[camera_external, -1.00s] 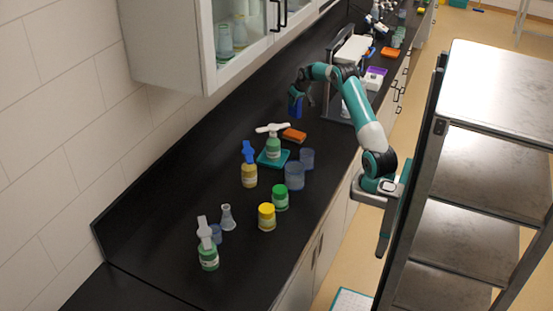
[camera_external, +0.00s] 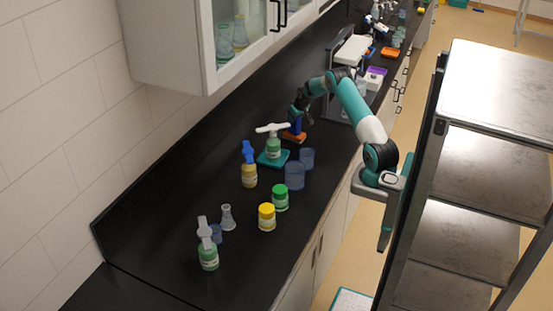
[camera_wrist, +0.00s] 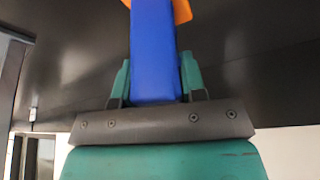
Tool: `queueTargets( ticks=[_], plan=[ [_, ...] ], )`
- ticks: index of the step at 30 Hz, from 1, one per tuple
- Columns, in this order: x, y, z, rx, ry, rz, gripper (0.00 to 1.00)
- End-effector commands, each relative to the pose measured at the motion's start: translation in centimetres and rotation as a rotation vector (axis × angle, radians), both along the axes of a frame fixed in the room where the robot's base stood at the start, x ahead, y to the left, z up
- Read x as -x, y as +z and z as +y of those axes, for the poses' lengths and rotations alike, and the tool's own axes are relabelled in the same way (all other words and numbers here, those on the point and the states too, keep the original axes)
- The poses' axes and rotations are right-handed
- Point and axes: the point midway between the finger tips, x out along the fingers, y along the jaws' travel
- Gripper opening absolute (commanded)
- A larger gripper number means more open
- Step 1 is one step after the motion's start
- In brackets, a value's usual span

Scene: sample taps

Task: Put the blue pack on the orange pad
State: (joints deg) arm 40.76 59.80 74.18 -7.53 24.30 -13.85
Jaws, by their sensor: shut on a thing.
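The blue pack (camera_external: 297,126) is upright between the jaws of my gripper (camera_external: 298,117), which is shut on it. In the wrist view the blue pack (camera_wrist: 154,50) fills the space between the two green fingers of my gripper (camera_wrist: 155,80). The orange pad (camera_external: 294,137) lies on the black counter just under the pack. Part of the orange pad (camera_wrist: 182,11) shows beyond the pack's far end in the wrist view. I cannot tell whether the pack touches the pad.
A green bottle with a white tap (camera_external: 273,146) stands on a teal pad (camera_external: 270,160) close to the left of the orange pad. Blue-grey cups (camera_external: 294,176) stand nearer the front. A grey stand (camera_external: 346,60) is behind the arm.

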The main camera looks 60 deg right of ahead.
Motion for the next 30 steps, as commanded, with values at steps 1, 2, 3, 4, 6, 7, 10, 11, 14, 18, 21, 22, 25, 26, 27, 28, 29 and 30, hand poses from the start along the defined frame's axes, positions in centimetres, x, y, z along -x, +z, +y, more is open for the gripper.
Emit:
queueTargets(
  ticks=[1, 2, 3, 4, 6, 7, 10, 11, 14, 18, 21, 22, 25, 26, 27, 28, 29, 30],
  plan=[
    [0.0, -0.3, 0.0, 0.000, 0.000, -0.001, 0.09],
    [0.0, -0.3, 0.0, 0.000, 0.000, 0.000, 0.40],
    [0.0, -0.2, 0.0, 0.000, 0.000, 0.000, 0.50],
    [0.0, -0.2, 0.0, 0.000, 0.000, 0.000, 0.56],
    [0.0, -0.2, 0.0, 0.000, 0.000, 0.000, 0.64],
    [0.0, -0.2, 0.0, 0.000, 0.000, 0.000, 0.64],
    [0.0, -0.2, 0.0, 0.000, 0.000, 0.000, 0.64],
    [0.0, -0.2, 0.0, 0.000, 0.000, 0.000, 0.64],
    [0.0, 0.0, 0.0, 0.000, 0.000, 0.000, 0.64],
    [0.3, 1.1, 0.1, 0.002, 0.000, -0.002, 0.64],
    [1.0, 2.8, 0.4, 0.003, -0.001, -0.003, 0.64],
    [1.3, 3.4, 0.5, 0.003, -0.002, -0.002, 0.64],
    [2.1, 5.5, 0.8, 0.003, -0.002, -0.003, 0.64],
    [2.4, 6.1, 0.9, 0.003, -0.002, -0.003, 0.64],
    [2.7, 7.0, 1.0, 0.003, -0.002, -0.003, 0.64],
    [2.9, 7.5, 1.1, 0.003, -0.002, -0.003, 0.64],
    [3.1, 8.0, 1.2, 0.002, 0.000, -0.002, 0.64],
    [3.4, 8.7, 1.4, 0.002, 0.000, -0.002, 0.64]
  ],
)
